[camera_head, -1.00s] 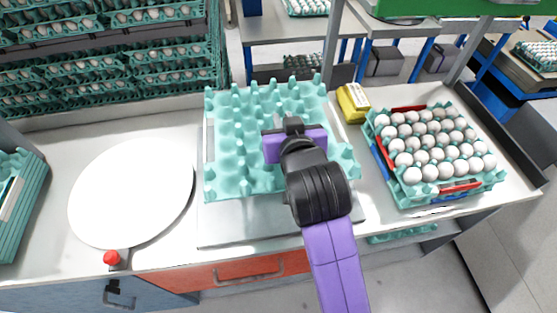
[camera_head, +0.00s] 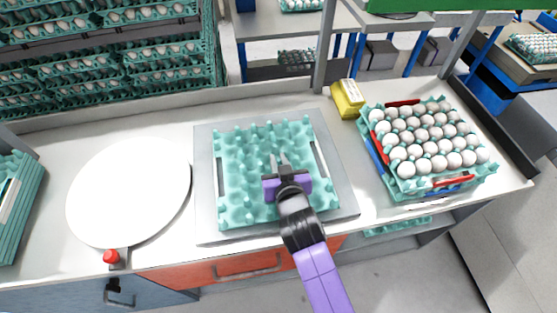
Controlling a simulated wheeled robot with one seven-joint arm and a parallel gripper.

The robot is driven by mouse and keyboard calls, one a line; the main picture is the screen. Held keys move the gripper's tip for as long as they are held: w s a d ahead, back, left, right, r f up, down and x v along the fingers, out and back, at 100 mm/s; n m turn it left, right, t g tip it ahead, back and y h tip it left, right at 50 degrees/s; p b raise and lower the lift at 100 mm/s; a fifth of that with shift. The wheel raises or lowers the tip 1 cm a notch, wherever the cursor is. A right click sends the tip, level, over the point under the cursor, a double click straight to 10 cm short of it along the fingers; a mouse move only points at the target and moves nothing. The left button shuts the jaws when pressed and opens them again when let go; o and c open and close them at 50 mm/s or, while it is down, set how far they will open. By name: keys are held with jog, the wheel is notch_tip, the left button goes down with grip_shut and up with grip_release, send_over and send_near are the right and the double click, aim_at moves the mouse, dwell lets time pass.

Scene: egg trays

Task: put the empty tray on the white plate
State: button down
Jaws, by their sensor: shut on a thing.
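The fingertips are partly lost against the tray's bumps. The white plate (camera_head: 128,190) is round, bare and flat on the counter, left of the board.
A tray of white eggs (camera_head: 436,184) stands on the right, with a yellow carton (camera_head: 347,98) behind it. A red button (camera_head: 111,256) sits at the plate's front edge. Teal trays (camera_head: 22,205) are stacked at far left. Racks of eggs (camera_head: 110,60) stand behind.

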jog(key=c, duration=1.4)
grip_release()
jog(key=b+v, duration=0.1)
jog(key=v, duration=1.1)
